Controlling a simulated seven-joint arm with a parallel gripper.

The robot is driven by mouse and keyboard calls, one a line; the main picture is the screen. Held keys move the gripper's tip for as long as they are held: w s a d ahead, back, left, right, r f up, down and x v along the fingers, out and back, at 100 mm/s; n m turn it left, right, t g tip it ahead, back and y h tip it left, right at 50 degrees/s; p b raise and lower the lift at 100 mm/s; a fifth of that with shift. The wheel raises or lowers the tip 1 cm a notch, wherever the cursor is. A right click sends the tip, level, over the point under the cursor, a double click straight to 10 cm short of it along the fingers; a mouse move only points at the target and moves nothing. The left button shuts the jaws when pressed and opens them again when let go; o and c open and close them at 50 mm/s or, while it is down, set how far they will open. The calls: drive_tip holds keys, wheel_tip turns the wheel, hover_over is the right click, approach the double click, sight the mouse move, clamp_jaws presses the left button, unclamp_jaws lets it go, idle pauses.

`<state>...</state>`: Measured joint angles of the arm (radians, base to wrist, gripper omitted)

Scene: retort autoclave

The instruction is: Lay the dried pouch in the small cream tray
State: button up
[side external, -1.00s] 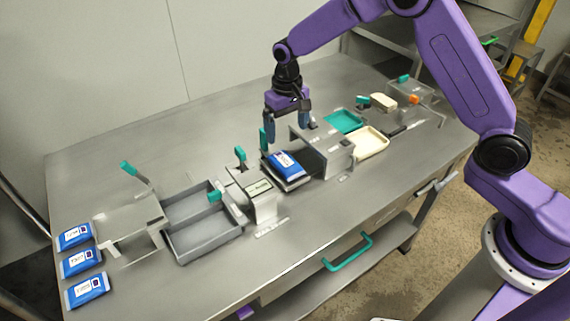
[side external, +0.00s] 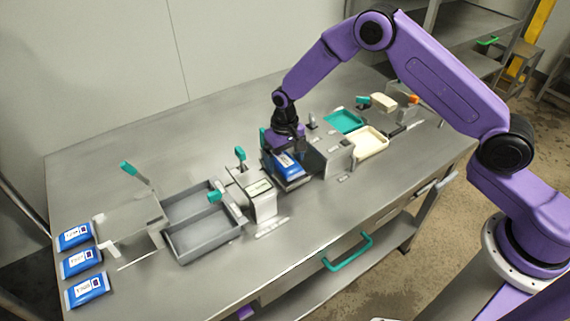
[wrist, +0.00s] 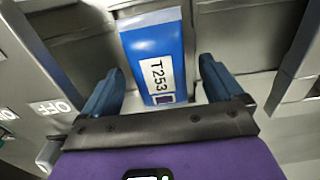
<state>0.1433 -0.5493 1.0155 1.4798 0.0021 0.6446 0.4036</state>
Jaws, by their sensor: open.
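A blue pouch (side external: 290,164) with a white label lies on a small grey stand between two grey metal housings. In the wrist view the pouch (wrist: 150,40) is labelled T253 and lies between my two fingers. My gripper (side external: 284,152) is low over the pouch and open, with a gap on each side of it in the wrist view (wrist: 160,85). The small cream tray (side external: 369,143) sits to the right, past the grey housing, and looks empty. A green tray (side external: 345,122) is just behind it.
A grey housing (side external: 330,150) stands between the pouch and the cream tray. A device with a small display (side external: 258,188) stands left of the pouch. Further left are a grey two-part bin (side external: 205,238) and several blue pouches (side external: 82,262). The table's back left is clear.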

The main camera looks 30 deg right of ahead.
drive_tip(key=c, duration=1.3)
